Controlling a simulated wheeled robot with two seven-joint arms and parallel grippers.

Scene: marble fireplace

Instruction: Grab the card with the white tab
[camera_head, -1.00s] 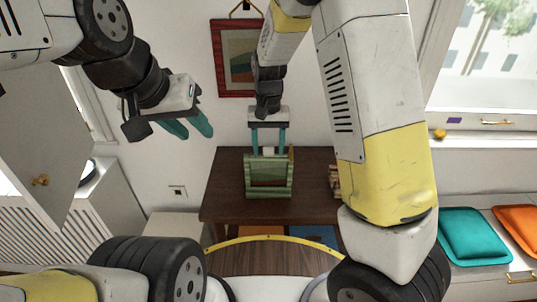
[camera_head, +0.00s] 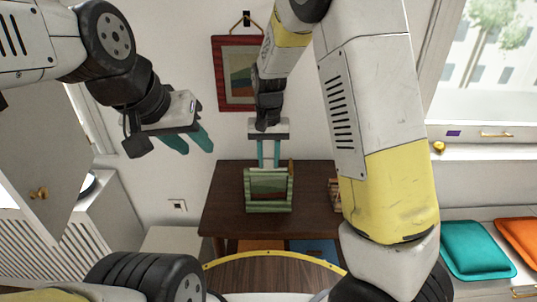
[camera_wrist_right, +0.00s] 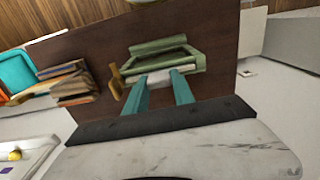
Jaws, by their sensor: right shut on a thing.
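A green holder (camera_head: 268,208) with a dark picture-like front stands on the dark brown table (camera_head: 225,205). It also shows in the right wrist view (camera_wrist_right: 165,44). My right gripper (camera_head: 269,165) points down at the holder's top edge. Its teal fingers are shut on a small white tab (camera_wrist_right: 158,77), seen between the fingertips in the right wrist view. The card below the tab is mostly hidden by the holder. My left gripper (camera_head: 188,145) hangs in the air at the left, teal fingers apart and empty.
A yellow-brown upright piece (camera_wrist_right: 116,82) stands beside the holder. A stack of books (camera_wrist_right: 70,82) lies at the table's side. A red-framed picture (camera_head: 218,75) hangs on the wall behind. Teal (camera_head: 478,248) and orange cushions lie on the right bench.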

